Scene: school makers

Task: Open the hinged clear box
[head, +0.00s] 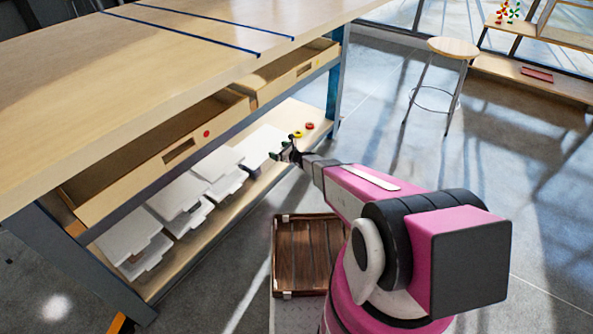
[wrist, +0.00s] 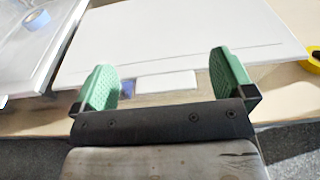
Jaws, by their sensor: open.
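Several boxes with pale, whitish lids stand in a row on the lower shelf under the workbench. I cannot tell which of them the task means. My gripper (head: 284,152) is at the front of the rightmost box (head: 259,142). In the wrist view that box's flat white lid (wrist: 185,40) fills the middle, with a small pale front tab (wrist: 166,84) between my fingers. My gripper (wrist: 164,76) is open, its two green fingers apart on either side of the tab. I cannot tell whether they touch the box. The lid looks down.
The workbench (head: 130,60) overhangs the shelf, with two drawers (head: 170,150) pulled out above the boxes. Yellow (head: 298,134) and red (head: 309,126) rings lie right of the box. A neighbouring box (wrist: 30,50) is close on the left. A stool (head: 453,48) stands farther back.

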